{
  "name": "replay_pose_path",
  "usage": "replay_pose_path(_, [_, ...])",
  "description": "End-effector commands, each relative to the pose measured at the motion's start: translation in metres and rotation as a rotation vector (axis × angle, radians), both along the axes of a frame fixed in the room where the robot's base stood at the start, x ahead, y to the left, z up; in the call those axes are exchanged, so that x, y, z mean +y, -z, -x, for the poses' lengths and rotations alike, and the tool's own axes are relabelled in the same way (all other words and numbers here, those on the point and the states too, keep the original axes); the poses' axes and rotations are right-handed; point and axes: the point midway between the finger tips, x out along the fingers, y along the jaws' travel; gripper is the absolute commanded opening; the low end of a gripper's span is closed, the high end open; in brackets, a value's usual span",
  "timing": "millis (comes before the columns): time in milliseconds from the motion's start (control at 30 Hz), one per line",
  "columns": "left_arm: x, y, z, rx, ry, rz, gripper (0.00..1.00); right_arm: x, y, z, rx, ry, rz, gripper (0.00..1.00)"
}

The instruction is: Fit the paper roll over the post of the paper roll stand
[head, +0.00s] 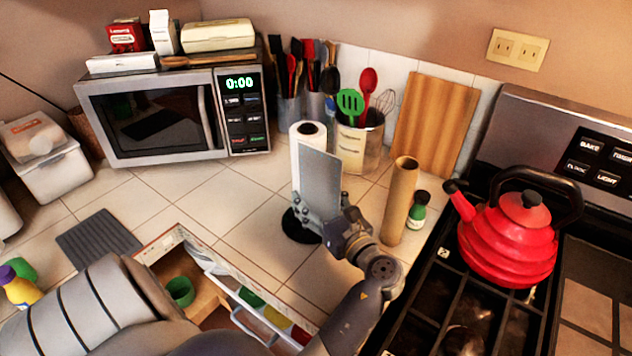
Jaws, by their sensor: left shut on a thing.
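The white paper roll (296,160) is upright on the tiled counter side, with a dark round opening at its top. The black round base of the paper roll stand (296,226) shows directly below it. My left gripper (318,180) is shut on the roll from the front right. Its broad grey finger covers much of the roll. The post and the place where the roll's lower end meets the base are hidden, so I cannot tell how far the roll is seated. My right gripper is not in view.
A brown cardboard tube (400,200) and a green-labelled bottle (418,215) stand right of my gripper. The utensil crock (352,150) is close behind. A red kettle (508,240) sits on the stove. An open drawer (205,297) is in front.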

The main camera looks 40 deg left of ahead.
Motion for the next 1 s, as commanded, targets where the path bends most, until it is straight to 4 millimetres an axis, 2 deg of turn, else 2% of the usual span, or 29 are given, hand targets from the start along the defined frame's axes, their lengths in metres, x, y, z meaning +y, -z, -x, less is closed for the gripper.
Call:
replay_pose_path(167, [0.0, 0.0, 0.0, 0.0, 0.0, -0.001, 0.34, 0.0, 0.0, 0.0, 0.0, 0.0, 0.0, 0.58])
replay_pose_path(200, [0.0, 0.0, 0.0, 0.0, 0.0, -0.001, 0.66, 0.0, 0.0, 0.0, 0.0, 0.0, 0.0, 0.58])
replay_pose_path(267, [0.0, 0.0, 0.0, 0.0, 0.0, -0.001, 0.79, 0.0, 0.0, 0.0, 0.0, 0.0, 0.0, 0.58])
replay_pose_path(300, [0.0, 0.0, 0.0, 0.0, 0.0, -0.001, 0.82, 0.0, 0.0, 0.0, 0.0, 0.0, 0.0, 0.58])
replay_pose_path(733, [0.0, -0.005, 0.0, -0.001, 0.0, 0.0, 0.82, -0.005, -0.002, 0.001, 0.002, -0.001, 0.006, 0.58])
replay_pose_path(867, [0.0, -0.021, 0.0, -0.003, 0.0, 0.001, 0.82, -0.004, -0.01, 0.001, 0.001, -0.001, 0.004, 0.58])
replay_pose_path(1000, [0.0, -0.048, 0.0, -0.005, 0.0, 0.0, 0.82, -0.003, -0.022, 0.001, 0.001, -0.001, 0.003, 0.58])
